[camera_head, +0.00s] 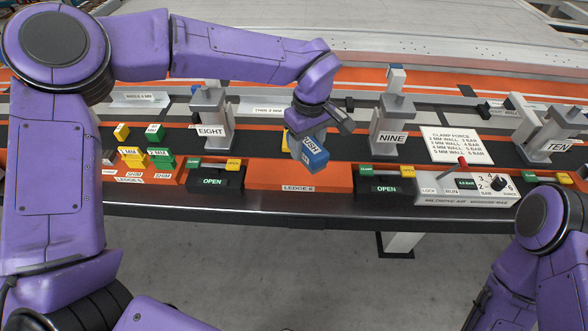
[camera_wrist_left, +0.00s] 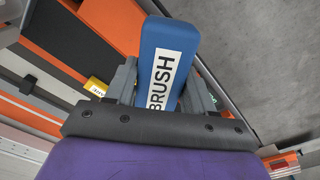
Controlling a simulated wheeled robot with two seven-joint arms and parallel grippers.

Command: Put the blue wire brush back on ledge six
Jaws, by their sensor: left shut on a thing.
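The blue wire brush (camera_head: 314,156), a block with a white BRUSH label, is held in my left gripper (camera_head: 307,128). In the left wrist view the brush (camera_wrist_left: 167,52) sits between the two fingers of the left gripper (camera_wrist_left: 165,90), which is shut on it. In the head view the brush hangs tilted over ledge six (camera_head: 298,182), an orange ledge labelled LEDGE 6. I cannot tell whether the brush touches the ledge. My right gripper is not in view; only part of my right arm shows at the lower right.
Clamp EIGHT (camera_head: 210,122) stands left of ledge six and clamp NINE (camera_head: 391,128) to its right. Black OPEN boxes (camera_head: 214,180) with green and yellow buttons flank the ledge. Ledge five (camera_head: 125,176) holds green and yellow shims. A control panel (camera_head: 466,186) is at right.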

